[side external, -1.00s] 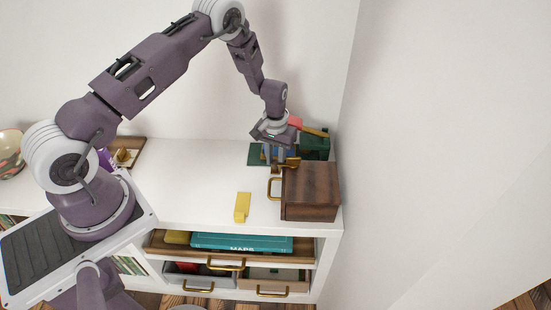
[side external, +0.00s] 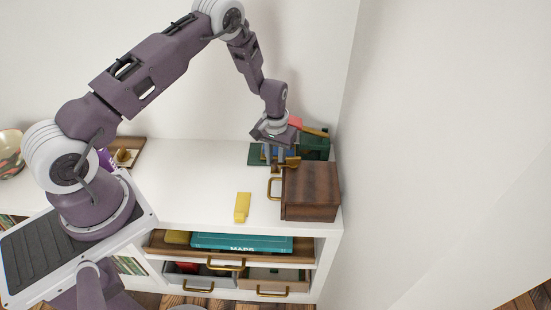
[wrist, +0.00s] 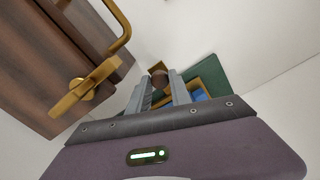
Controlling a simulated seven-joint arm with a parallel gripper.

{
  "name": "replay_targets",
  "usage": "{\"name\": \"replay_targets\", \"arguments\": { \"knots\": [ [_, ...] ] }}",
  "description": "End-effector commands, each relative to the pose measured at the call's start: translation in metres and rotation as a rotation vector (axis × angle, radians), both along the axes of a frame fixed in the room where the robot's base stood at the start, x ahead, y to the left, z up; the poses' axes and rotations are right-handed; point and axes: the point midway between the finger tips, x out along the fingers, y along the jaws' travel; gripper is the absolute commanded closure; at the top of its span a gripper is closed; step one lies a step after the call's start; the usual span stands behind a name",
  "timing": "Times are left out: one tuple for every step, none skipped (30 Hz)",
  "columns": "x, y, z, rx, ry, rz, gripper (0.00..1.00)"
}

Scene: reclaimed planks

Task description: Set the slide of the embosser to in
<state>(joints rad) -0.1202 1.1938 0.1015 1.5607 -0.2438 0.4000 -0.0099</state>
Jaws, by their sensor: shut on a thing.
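The embosser has a dark green body (side external: 314,147) at the back right of the white top, partly behind my arm and a wooden box. A blue part shows near its base. In the wrist view its green base (wrist: 208,72) and a blue piece in a brass-coloured frame (wrist: 199,95) lie beyond the fingers. My gripper (side external: 274,162) points down at the embosser's front left. In the wrist view its fingers (wrist: 160,83) are shut on a small brown knob (wrist: 158,77), with brass beside it. I take this for the slide's knob; the fingers hide how far the slide sits.
A wooden box (side external: 312,190) with a brass handle and brass turn-piece (wrist: 82,92) stands close to my gripper. A yellow block (side external: 242,207) lies on the white top. The middle of the top is clear. A wall (side external: 420,150) rises at right.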

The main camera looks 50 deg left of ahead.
Motion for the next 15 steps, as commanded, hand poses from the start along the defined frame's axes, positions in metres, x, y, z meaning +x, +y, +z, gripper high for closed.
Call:
{"name": "replay_targets", "arguments": {
  "knots": [
    [0.001,0.000,0.001,-0.001,-0.001,0.000,1.00],
    [0.001,0.000,0.001,-0.001,-0.001,0.000,1.00],
    [0.001,0.000,0.001,-0.001,-0.001,0.000,1.00],
    [0.001,0.000,0.001,-0.001,-0.001,0.000,1.00],
    [0.001,0.000,0.001,-0.001,-0.001,0.000,1.00],
    [0.001,-0.001,0.001,-0.001,-0.001,0.000,1.00],
    [0.002,-0.002,0.001,0.000,-0.002,-0.001,1.00],
    [0.004,-0.003,0.001,0.000,-0.002,-0.001,1.00],
    [0.008,-0.007,0.001,0.000,-0.003,-0.002,1.00],
    [0.013,-0.011,0.001,0.001,-0.005,-0.004,1.00],
    [0.017,-0.016,0.000,0.001,-0.004,-0.003,1.00],
    [0.023,-0.022,0.000,0.001,-0.004,-0.005,1.00],
    [0.028,-0.027,0.000,0.001,-0.005,-0.005,1.00],
    [0.033,-0.031,0.000,0.001,-0.005,-0.004,1.00],
    [0.038,-0.036,0.000,0.001,-0.005,-0.004,1.00]
  ]
}}
